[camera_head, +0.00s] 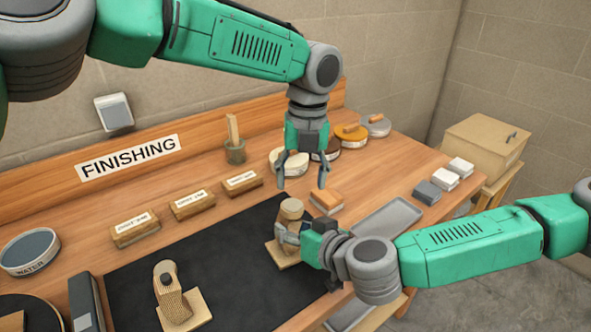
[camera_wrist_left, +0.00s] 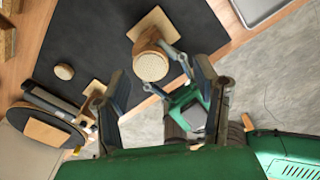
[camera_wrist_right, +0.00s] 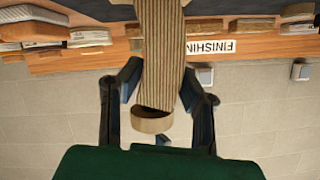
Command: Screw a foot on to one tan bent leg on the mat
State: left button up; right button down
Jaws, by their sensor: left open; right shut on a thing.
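A tan bent leg (camera_head: 285,253) stands on its square base on the dark mat (camera_head: 225,252). A round tan foot (camera_head: 291,208) sits at its upper end; its textured face shows in the left wrist view (camera_wrist_left: 151,67). How tightly it is seated I cannot tell. My right gripper (camera_head: 291,234) is shut on this leg from the right; striped layers of the leg (camera_wrist_right: 160,50) fill the right wrist view between the fingers. My left gripper (camera_head: 304,178) is open and empty, above the foot and pointing down. A second bent leg (camera_head: 172,298) stands at the mat's front left.
A small round tan piece (camera_wrist_left: 64,71) shows over the mat. Labelled wooden blocks (camera_head: 192,204) line the mat's back edge. An orange-topped block (camera_head: 326,202) and a grey tray (camera_head: 388,222) lie to the right. Round discs (camera_head: 352,135) stand behind. A water bowl (camera_head: 30,252) is far left.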

pick_arm(q)
jog(key=n, duration=0.4)
jog(key=shift+s+r, duration=0.1)
jog(key=n, duration=0.4)
jog(key=shift+r+n, duration=0.15)
jog(key=shift+n, duration=0.25)
jog(key=n, duration=0.6)
jog(key=shift+s+a+r+n, duration=0.1)
jog(key=shift+s+r+n, duration=0.05)
jog(key=shift+n, duration=0.15)
jog(key=n, duration=0.6)
jog(key=shift+s+r, duration=0.1)
jog(key=shift+r, duration=0.05)
jog(key=n, duration=0.6)
jog(key=shift+a+r+n, duration=0.1)
jog(key=shift+r+n, duration=0.1)
jog(key=shift+n, duration=0.2)
jog(key=n, duration=0.6)
jog(key=shift+s+a+r+n, duration=0.1)
jog(key=shift+s+r+n, duration=0.1)
jog(key=shift+n, duration=0.1)
jog(key=n, duration=0.4)
jog(key=shift+a+r, duration=0.1)
jog(key=n, duration=0.6)
jog(key=shift+r+n, duration=0.2)
jog(key=shift+n, duration=0.2)
jog(key=n, duration=0.5)
jog(key=shift+s+a+r+n, duration=0.1)
jog(key=shift+a+r+n, duration=0.05)
jog(key=shift+n, duration=0.25)
